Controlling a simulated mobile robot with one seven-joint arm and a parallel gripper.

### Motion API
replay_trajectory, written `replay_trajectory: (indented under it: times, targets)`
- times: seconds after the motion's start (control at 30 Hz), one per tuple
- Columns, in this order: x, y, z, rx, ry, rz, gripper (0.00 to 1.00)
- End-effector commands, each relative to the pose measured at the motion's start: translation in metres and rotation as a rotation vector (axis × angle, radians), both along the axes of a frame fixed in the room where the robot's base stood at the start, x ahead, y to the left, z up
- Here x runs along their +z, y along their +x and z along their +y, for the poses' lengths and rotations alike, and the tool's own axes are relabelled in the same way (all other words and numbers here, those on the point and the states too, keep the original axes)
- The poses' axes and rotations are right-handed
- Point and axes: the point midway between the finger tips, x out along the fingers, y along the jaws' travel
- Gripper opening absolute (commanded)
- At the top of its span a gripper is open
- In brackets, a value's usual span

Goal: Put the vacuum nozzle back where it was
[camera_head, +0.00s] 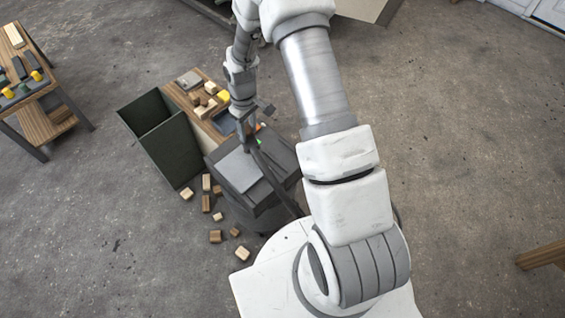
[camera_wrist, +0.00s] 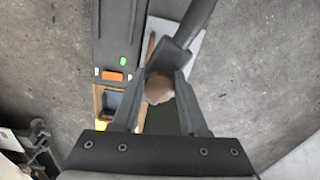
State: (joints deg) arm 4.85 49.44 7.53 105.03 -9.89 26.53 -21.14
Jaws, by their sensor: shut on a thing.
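The vacuum nozzle, a long dark grey tube, slants down to the right in the head view (camera_head: 272,172), across the dark vacuum body (camera_head: 285,152). In the wrist view the nozzle (camera_wrist: 192,28) enters from the top and reaches between my fingertips. My gripper (camera_head: 244,136) is shut on the nozzle near its upper end; its fingers also show in the wrist view (camera_wrist: 161,75). A round brown shape (camera_wrist: 157,88) shows between the fingers; I cannot tell what it is. The vacuum body has a green and an orange button (camera_wrist: 112,75). The nozzle's lower end is partly hidden by my arm.
A wooden-topped workbench (camera_head: 183,90) with several wood blocks stands behind the vacuum. An open dark green bin (camera_head: 172,152) stands to its left. Several loose blocks (camera_head: 206,203) lie on the floor in front. A small table (camera_head: 40,122) stands far left. The floor at right is mostly clear.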

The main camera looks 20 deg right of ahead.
Motion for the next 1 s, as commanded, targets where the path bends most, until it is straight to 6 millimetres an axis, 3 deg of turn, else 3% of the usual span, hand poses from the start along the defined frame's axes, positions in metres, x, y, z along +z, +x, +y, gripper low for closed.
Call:
replay_trajectory:
  times: [0.03, 0.1, 0.3, 0.47, 0.67, 1.0]
  targets:
    - [-0.019, 0.011, -0.001, 0.044, -0.001, -0.005, 0.0]
    - [-0.027, 0.022, -0.001, 0.107, -0.003, -0.007, 0.0]
    - [-0.04, 0.047, -0.005, 0.247, -0.015, -0.011, 0.0]
    - [-0.042, 0.057, -0.006, 0.303, -0.019, -0.012, 0.0]
    - [-0.055, 0.05, -0.027, 0.313, -0.021, -0.008, 0.0]
    - [-0.1, 0.022, -0.096, 0.311, -0.021, -0.008, 0.0]
